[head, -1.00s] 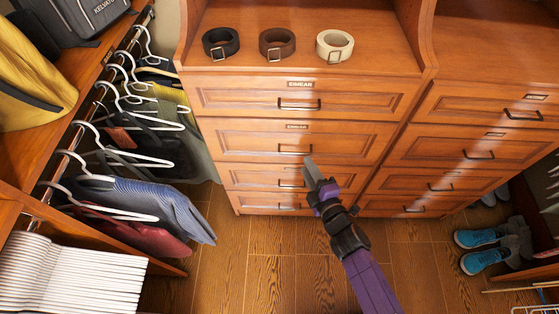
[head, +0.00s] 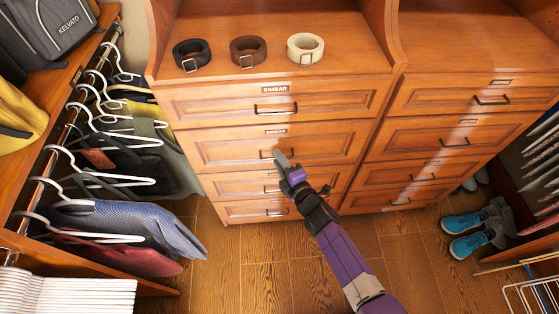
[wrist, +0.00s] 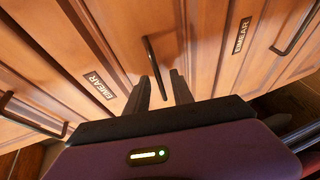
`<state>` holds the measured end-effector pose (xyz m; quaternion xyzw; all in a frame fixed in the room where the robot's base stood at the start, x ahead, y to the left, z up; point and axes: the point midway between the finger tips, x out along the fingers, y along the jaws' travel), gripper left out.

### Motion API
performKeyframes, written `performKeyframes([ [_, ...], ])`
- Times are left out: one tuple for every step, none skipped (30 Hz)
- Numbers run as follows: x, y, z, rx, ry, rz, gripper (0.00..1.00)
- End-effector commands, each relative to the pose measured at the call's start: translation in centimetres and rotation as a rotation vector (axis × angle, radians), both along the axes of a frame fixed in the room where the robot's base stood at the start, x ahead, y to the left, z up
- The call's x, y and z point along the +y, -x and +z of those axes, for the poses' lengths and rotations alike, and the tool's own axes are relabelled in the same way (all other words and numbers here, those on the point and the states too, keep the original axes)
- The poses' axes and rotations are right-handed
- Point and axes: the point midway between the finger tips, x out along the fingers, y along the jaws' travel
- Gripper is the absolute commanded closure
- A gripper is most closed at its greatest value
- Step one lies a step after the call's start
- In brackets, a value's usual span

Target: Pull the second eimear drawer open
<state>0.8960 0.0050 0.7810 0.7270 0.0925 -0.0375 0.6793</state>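The left column of the wooden dresser has several stacked drawers. The second drawer (head: 225,150) from the top looks shut, and my gripper partly covers its dark bar handle (head: 265,156). In the wrist view this handle (wrist: 152,60) is in the middle, with an EIMEAR label (wrist: 100,86) to its left. My gripper (head: 281,158) is at that handle in the head view. In the wrist view its two fingers (wrist: 159,92) are apart, with the near end of the handle showing between them. Contact cannot be told.
The top drawer (head: 220,106) is shut below three rolled belts. Another drawer column (head: 425,140) stands to the right. Hanging clothes (head: 140,225) are at the left, and blue shoes (head: 475,240) at the right. The wooden floor (head: 240,270) before the dresser is clear.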

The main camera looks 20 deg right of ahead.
Motion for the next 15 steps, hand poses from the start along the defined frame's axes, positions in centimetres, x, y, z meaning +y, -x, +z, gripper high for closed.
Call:
performKeyframes([
  [-0.01,-0.01,0.0,0.0,0.0,0.0,0.71],
  [-0.01,0.0,0.0,0.0,0.0,0.0,0.71],
  [-0.01,0.0,0.0,0.0,0.0,0.0,0.71],
  [-0.01,0.01,0.01,0.0,0.0,0.0,0.71],
  [-0.01,0.01,0.01,0.0,0.0,0.0,0.71],
  [-0.01,0.01,0.01,0.0,0.0,0.0,0.77],
  [0.0,0.01,0.01,0.0,0.0,0.0,0.83],
  [0.0,0.01,0.01,0.0,0.0,0.0,0.89],
  [0.0,0.01,0.01,0.0,0.0,0.0,0.97],
  [0.0,0.02,0.01,0.0,0.0,0.0,1.0],
  [0.0,0.02,0.01,0.0,0.0,0.0,1.0],
  [0.01,0.02,0.01,0.0,0.0,0.0,1.0],
  [0.01,0.02,0.0,0.0,0.0,0.0,1.0],
  [0.01,0.02,0.0,0.0,0.0,0.0,1.0],
  [0.01,0.02,0.0,0.0,0.0,0.0,1.0],
])
